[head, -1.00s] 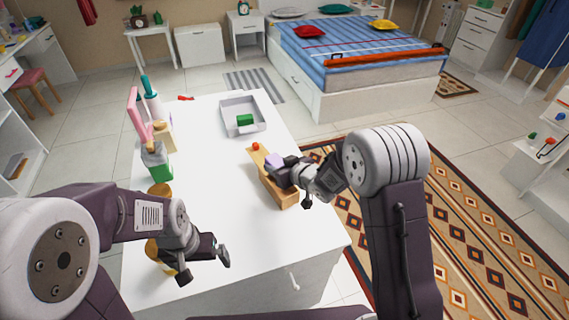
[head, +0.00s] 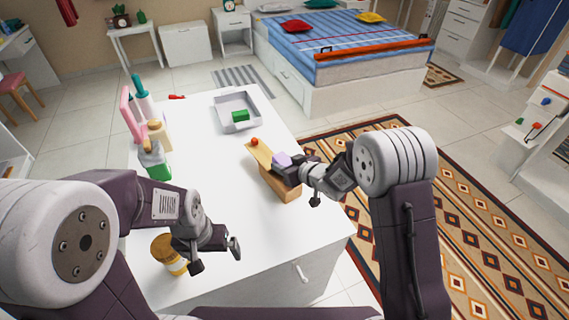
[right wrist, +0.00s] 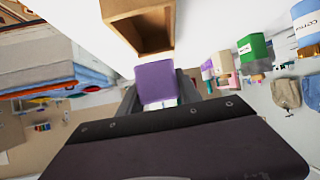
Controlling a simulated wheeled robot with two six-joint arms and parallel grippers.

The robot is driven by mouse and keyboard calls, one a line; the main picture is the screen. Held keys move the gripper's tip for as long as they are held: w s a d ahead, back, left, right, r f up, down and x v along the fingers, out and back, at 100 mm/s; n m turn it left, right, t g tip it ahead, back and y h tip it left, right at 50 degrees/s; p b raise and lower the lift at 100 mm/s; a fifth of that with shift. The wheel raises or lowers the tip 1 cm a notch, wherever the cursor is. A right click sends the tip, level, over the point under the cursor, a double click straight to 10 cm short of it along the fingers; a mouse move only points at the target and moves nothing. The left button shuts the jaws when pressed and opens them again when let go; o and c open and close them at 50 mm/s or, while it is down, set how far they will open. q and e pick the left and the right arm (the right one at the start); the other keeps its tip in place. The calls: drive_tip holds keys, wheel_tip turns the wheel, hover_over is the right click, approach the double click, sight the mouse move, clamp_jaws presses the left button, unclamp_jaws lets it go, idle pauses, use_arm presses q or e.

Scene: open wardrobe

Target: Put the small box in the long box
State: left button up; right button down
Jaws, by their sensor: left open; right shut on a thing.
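The small purple box (head: 281,159) is held in my right gripper (head: 290,166), whose fingers are shut on it. In the right wrist view the purple box (right wrist: 155,80) sits between the fingers, just before the open end of the long wooden box (right wrist: 128,10). In the head view the long wooden box (head: 287,190) lies on the white table, under and beside my right gripper, which partly hides it. I cannot tell whether the purple box touches it. My left gripper (head: 216,256) is open and empty over the near left of the table.
A grey tray (head: 222,103) with a green block (head: 240,115) stands at the far side of the white table (head: 225,180). Several bottles line the left edge, including a green one (head: 157,170). The table's middle is clear.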

sight(279, 155)
use_arm(q)
drive_tip(key=shift+w+f+b, duration=0.1)
drive_tip(key=shift+f+b, duration=1.3)
drive_tip(key=shift+f, duration=0.3)
use_arm(e)
drive_tip(key=shift+f, duration=1.9)
drive_tip(key=c, duration=0.7)
unclamp_jaws()
drive_tip(key=shift+c, duration=0.2)
wheel_tip(279, 155, up, 7)
drive_tip(key=p, duration=0.6)
drive_tip(key=shift+r+p, duration=0.1)
drive_tip(key=shift+p, duration=0.25)
use_arm(q)
wheel_tip(279, 155, up, 6)
drive_tip(key=shift+r, duration=0.25)
